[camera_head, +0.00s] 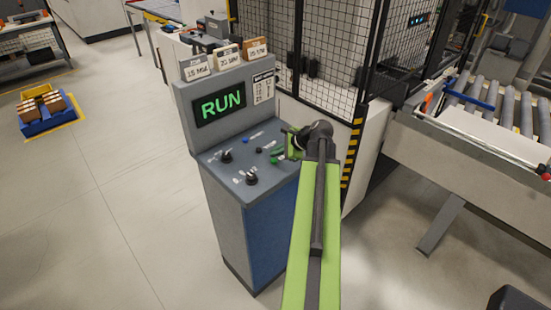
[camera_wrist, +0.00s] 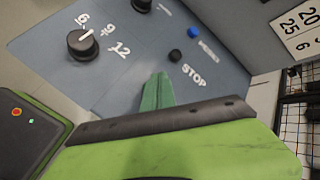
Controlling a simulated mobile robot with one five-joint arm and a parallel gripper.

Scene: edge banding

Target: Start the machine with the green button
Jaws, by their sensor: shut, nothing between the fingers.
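The control console (camera_head: 222,190) has a sloped grey panel with knobs and buttons. Its screen (camera_head: 219,104) reads RUN in green letters. A small green shape (camera_head: 275,161), apparently the green button, shows on the panel beside the fingers in the head view. My gripper (camera_head: 284,151) is shut and empty, low over the panel's right side. In the wrist view its green fingertips (camera_wrist: 158,78) are together, below the STOP label, and hide the spot in line with the black button (camera_wrist: 175,55) and blue button (camera_wrist: 193,32). I cannot tell whether the tips touch the green button.
Black knobs (camera_head: 251,178) (camera_head: 225,155) stand on the panel's left part. Labelled holders (camera_head: 228,56) sit atop the console. A mesh cage (camera_head: 330,60) with a striped post (camera_head: 352,150) rises behind my arm. A roller conveyor (camera_head: 500,105) is at right.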

